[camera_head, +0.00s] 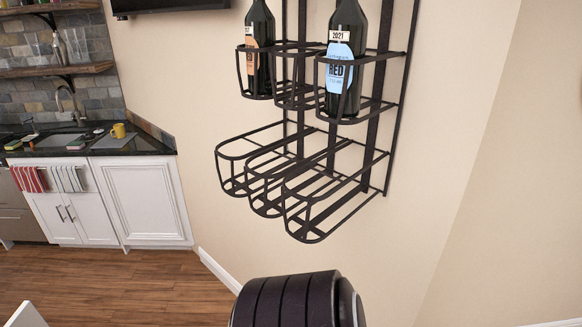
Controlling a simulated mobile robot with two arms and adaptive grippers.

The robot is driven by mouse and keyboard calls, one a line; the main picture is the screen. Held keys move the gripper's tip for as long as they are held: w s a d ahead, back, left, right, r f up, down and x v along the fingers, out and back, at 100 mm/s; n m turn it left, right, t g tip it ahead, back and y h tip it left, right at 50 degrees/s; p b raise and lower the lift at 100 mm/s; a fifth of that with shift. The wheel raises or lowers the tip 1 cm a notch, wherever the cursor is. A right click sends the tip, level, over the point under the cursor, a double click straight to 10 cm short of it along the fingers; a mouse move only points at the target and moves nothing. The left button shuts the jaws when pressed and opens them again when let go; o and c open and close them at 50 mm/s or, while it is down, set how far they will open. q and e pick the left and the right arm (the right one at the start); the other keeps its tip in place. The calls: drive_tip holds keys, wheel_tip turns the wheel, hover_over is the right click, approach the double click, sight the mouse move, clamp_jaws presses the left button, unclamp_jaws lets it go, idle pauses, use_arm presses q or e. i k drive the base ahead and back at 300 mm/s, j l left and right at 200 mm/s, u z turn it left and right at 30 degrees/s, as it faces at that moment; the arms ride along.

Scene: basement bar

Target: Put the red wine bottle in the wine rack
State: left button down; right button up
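The black wire wine rack (300,197) hangs on the beige wall, right of centre. Its lower row of holders is empty. In its upper part, a dark bottle with a blue label reading "RED" and "2021" (341,60) stands upright in the right holder. Another dark bottle with an orange label (259,50) stands in the left holder. The holder between them looks empty. I cannot tell which bottle the task means. Neither of my grippers is in view. A black ribbed part of my own arm shows at the bottom centre, below the rack.
At left stands a white cabinet with a dark counter (101,147), a faucet (68,101), a yellow mug (118,130) and hanging striped towels (66,178). Wooden shelves (62,70) are above. The wooden floor (120,287) between cabinet and rack is clear.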

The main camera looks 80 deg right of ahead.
sight(272, 202)
drive_tip(key=z, duration=0.9)
